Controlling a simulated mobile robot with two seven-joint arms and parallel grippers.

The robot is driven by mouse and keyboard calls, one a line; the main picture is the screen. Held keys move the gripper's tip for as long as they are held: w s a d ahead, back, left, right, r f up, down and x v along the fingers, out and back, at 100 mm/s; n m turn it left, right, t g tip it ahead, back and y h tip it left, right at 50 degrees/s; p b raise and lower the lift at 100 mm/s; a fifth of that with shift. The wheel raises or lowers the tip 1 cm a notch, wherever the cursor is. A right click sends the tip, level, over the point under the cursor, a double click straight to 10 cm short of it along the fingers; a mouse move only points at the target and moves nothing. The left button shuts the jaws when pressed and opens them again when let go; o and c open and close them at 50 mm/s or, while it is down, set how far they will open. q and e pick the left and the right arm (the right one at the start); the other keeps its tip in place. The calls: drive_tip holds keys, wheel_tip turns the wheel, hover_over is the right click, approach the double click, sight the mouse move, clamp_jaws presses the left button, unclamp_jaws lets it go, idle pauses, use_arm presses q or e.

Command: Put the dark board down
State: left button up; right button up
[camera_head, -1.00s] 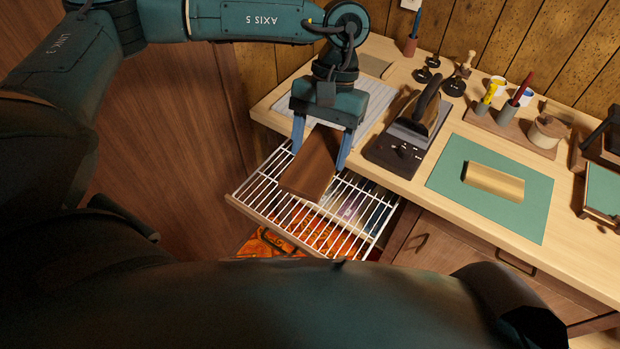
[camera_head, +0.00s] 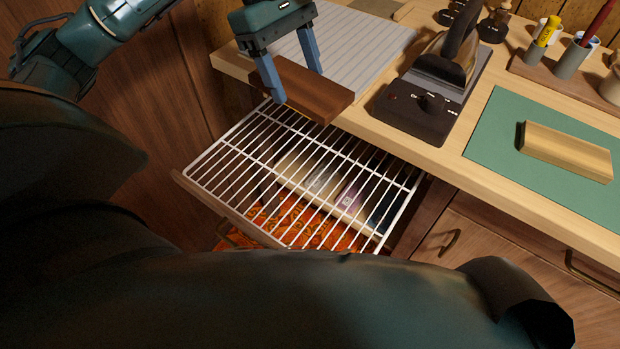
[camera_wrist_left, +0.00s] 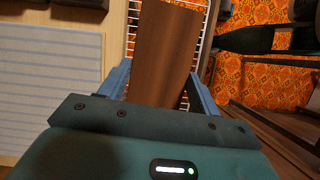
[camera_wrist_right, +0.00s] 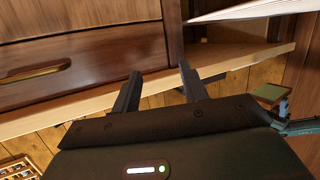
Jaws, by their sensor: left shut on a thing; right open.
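The dark board (camera_head: 309,91) is a flat brown wooden piece held between the blue fingers of my left gripper (camera_head: 296,80). In the head view it is over the table's front edge, above the back of the wire rack; I cannot tell whether it touches the table. In the left wrist view the board (camera_wrist_left: 166,50) stretches away from between the fingers (camera_wrist_left: 158,88), with the rack behind it. My right gripper (camera_wrist_right: 158,90) shows only in its wrist view, open and empty, near wooden drawer fronts.
A white wire rack (camera_head: 300,175) sticks out below the table edge. A grey ribbed mat (camera_head: 345,45) lies behind the board. An iron on a dark base (camera_head: 425,105) stands to the right, then a green mat (camera_head: 490,140) with a tan block (camera_head: 566,150).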

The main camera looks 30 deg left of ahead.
use_arm(q)
drive_tip(key=shift+w+a+f+n+b, duration=0.2)
drive_tip(key=shift+f+b, duration=0.1)
drive_tip(key=shift+f, duration=0.15)
drive_tip(key=shift+w+a+f+n+b, duration=0.1)
drive_tip(key=shift+w+f+n+b, duration=0.15)
drive_tip(key=shift+f, duration=0.2)
drive_tip(key=shift+f+b, duration=0.3)
drive_tip(key=shift+b, duration=0.05)
wheel_tip(320, 180, down, 13)
drive_tip(key=b, duration=1)
wheel_tip(320, 180, down, 4)
drive_tip(key=b, duration=0.3)
drive_tip(key=shift+f, duration=0.2)
drive_tip(key=shift+r, duration=0.1)
use_arm(e)
drive_tip(key=a+n+t+y, duration=0.1)
drive_tip(key=y, duration=0.1)
drive_tip(key=w+a+t+y, duration=0.1)
drive_tip(key=t+y, duration=0.1)
drive_tip(key=w+a+r+n+t+y, duration=0.1)
drive_tip(key=t, duration=0.1)
drive_tip(key=shift+w+r+n+y, duration=0.1)
drive_tip(key=shift+n+y, duration=0.2)
drive_tip(key=shift+y, duration=0.1)
